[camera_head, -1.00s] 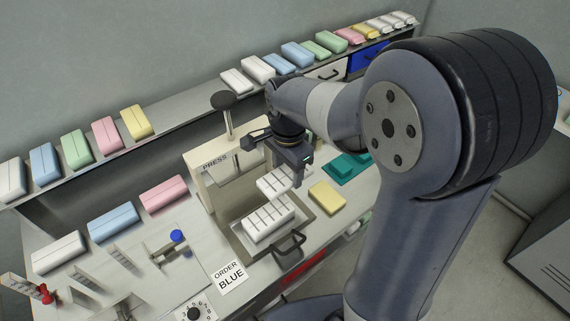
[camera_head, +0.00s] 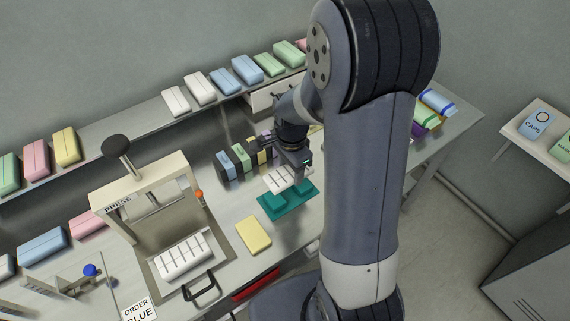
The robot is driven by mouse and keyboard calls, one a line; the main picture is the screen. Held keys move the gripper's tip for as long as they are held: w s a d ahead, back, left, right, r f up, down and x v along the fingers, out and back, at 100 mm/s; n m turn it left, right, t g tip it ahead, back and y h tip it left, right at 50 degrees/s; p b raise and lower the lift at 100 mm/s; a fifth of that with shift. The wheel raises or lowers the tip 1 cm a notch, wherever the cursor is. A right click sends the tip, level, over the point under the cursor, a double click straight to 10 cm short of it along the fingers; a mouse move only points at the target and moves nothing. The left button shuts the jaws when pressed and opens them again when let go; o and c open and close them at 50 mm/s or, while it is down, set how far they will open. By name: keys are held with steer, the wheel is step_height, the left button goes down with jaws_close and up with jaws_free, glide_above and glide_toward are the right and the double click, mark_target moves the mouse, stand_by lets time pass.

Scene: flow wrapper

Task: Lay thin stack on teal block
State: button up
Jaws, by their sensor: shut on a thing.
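My gripper (camera_head: 296,166) points down and is shut on the thin stack (camera_head: 279,179), a white slab with dark lines across its top. It holds the stack over the back of the teal block (camera_head: 288,203). I cannot tell whether the stack touches the block. The teal block lies on the bench with raised parts at its left and right. My arm hides what lies just right of it.
A thicker white stack (camera_head: 184,255) sits in the tray of the press (camera_head: 138,190). A yellow pack (camera_head: 253,235) lies between press and teal block. Several coloured upright packs (camera_head: 238,159) stand behind. A shelf with wrapped packs (camera_head: 204,89) runs along the wall.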

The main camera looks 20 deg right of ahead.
steer(key=shift+f+b, duration=2.55)
steer(key=shift+f, duration=0.75)
steer(key=shift+f, duration=0.2)
steer(key=o, duration=1)
steer(key=shift+o, duration=0.2)
step_height(320, 180, up, 11)
steer(key=shift+f, duration=0.1)
